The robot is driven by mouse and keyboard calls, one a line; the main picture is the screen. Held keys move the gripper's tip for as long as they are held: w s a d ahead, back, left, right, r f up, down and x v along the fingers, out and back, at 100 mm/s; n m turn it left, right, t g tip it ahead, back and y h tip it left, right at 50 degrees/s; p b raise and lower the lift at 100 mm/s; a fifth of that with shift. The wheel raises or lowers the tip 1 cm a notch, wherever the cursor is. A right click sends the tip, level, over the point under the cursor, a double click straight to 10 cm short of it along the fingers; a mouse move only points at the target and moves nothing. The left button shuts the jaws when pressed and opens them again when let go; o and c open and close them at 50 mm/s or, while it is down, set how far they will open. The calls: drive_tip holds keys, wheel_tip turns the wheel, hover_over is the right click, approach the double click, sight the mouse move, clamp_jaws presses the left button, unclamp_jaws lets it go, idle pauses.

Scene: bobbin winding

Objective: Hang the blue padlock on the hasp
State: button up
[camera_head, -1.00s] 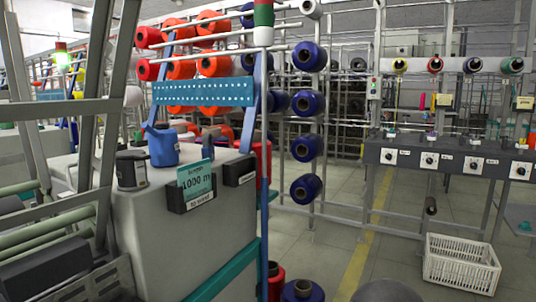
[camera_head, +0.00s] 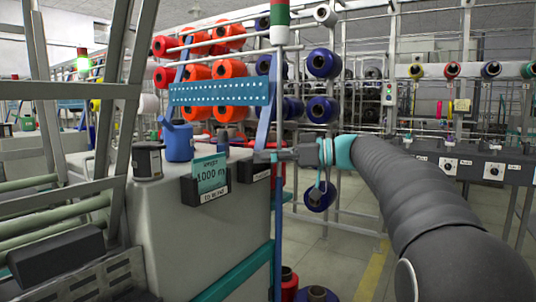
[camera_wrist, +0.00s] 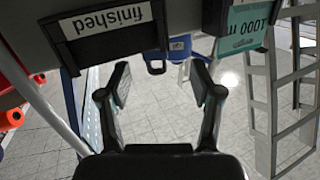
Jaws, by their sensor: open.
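I cannot make out a blue padlock or a hasp for certain. A small dark blue-grey thing (camera_head: 222,139) stands on the grey machine top in the head view, too small to identify. A blue can-like thing (camera_head: 178,141) stands to its left. The wrist view shows a blue object (camera_wrist: 180,46) beyond the fingers, partly hidden by the card holders. My gripper (camera_head: 266,157) is at the machine's right edge, close to the black "finished" holder (camera_head: 250,170).
The "1000 m" card (camera_head: 211,174) sits in a black holder on the machine front. A dark container (camera_head: 147,160) stands on the machine top. A blue post (camera_head: 278,215) rises close to my gripper. Blue spools (camera_head: 322,110) hang behind. Floor shows right of the machine.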

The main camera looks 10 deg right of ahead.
sight(228, 148)
drive_tip(key=shift+n+y, duration=0.5)
drive_tip(key=shift+n, duration=0.1)
drive_tip(key=w+a, duration=0.1)
drive_tip(key=a, duration=0.1)
drive_tip(key=w+a, duration=0.1)
drive_tip(key=a, duration=0.1)
drive_tip(key=w+a+r+p, duration=0.1)
drive_tip(key=a, duration=0.1)
drive_tip(key=shift+x, duration=1)
drive_tip(key=shift+r, duration=0.15)
clamp_jaws()
drive_tip(key=shift+r+p, duration=1.15)
drive_tip(key=shift+r, duration=1.35)
